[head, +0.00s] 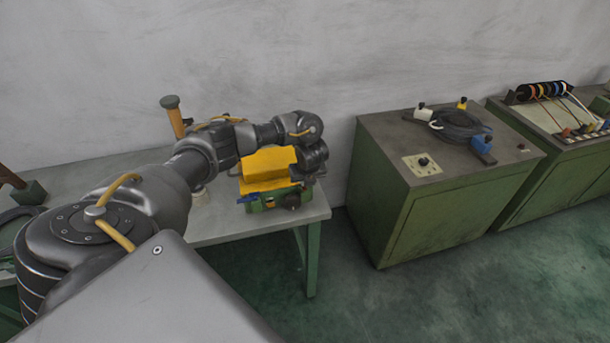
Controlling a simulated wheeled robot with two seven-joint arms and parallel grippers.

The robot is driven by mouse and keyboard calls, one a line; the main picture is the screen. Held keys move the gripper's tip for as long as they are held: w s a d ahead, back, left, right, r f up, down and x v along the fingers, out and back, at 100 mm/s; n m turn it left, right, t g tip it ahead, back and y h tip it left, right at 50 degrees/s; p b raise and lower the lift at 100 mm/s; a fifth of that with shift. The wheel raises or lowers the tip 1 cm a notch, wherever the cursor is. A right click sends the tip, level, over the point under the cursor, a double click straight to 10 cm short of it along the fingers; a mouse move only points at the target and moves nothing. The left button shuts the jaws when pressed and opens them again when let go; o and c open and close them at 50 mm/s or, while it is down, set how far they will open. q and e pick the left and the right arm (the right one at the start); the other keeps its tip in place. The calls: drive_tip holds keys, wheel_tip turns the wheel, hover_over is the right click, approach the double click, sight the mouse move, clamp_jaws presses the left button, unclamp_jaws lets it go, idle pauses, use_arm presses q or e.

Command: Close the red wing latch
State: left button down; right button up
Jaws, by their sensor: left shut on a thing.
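A small machine with a yellow top (268,166) and a green base (268,199) sits near the right end of the grey table. My left arm reaches over the table from the left, and my left gripper (313,162) is at the right side of this machine, against or just in front of it. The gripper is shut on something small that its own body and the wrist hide. I cannot make out the red wing latch; it is probably behind the gripper. A blue part (248,198) and a dark round knob (292,201) show low on the machine. My right gripper is out of view.
The grey table (228,226) has a wooden-handled tool (173,115) standing behind my arm. A green cabinet (400,206) with a coiled black cable (459,126) stands to the right, across a gap of open floor (340,275). Another green console (560,175) stands beyond.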

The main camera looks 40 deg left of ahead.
use_arm(q)
drive_tip(key=shift+s+f, duration=0.1)
drive_tip(key=shift+f, duration=0.1)
idle(0.4)
drive_tip(key=c, duration=1.6)
unclamp_jaws()
drive_tip(key=shift+c, duration=0.2)
drive_tip(key=shift+o, duration=0.2)
drive_tip(key=shift+r, duration=0.15)
drive_tip(key=v, duration=1)
drive_tip(key=shift+r, duration=0.25)
